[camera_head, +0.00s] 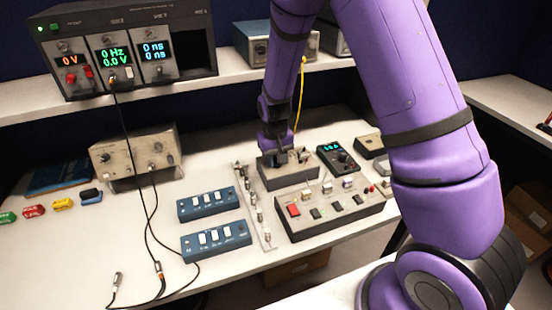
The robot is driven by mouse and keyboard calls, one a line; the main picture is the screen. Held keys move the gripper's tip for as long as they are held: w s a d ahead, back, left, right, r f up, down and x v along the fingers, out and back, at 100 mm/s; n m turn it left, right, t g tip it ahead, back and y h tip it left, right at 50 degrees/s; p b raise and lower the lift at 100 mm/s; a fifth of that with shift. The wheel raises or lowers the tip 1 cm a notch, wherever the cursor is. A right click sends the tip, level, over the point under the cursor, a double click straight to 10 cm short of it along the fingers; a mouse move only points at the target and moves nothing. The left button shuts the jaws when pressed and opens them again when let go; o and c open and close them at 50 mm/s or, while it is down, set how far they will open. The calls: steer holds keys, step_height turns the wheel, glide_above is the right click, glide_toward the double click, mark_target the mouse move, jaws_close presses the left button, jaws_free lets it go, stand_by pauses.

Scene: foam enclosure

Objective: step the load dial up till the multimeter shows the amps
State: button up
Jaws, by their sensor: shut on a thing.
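My purple arm reaches down from the top to a grey box (288,182) on the bench. My gripper (283,160) points down at the top of this box and is shut on what I take to be the load dial; the fingers hide the dial and its setting. The multimeter (338,158) appears to be the small black unit just right of the box. It has a lit cyan display and a round knob. Its digits are too small to read.
A grey panel (330,218) with a red switch stands in front of the box. A metal strip (256,212) and two blue switch boxes (208,204) lie left. An instrument rack (125,45) with lit displays stands on the shelf. Black cables hang to the bench. My arm covers the right side.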

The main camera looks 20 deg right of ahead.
mark_target(275, 160)
steer(key=shift+m, duration=1.2)
steer(key=o, duration=0.9)
steer(key=shift+r, duration=0.1)
step_height(275, 160, up, 11)
steer(key=shift+a+f, duration=0.1)
steer(key=shift+f, duration=0.1)
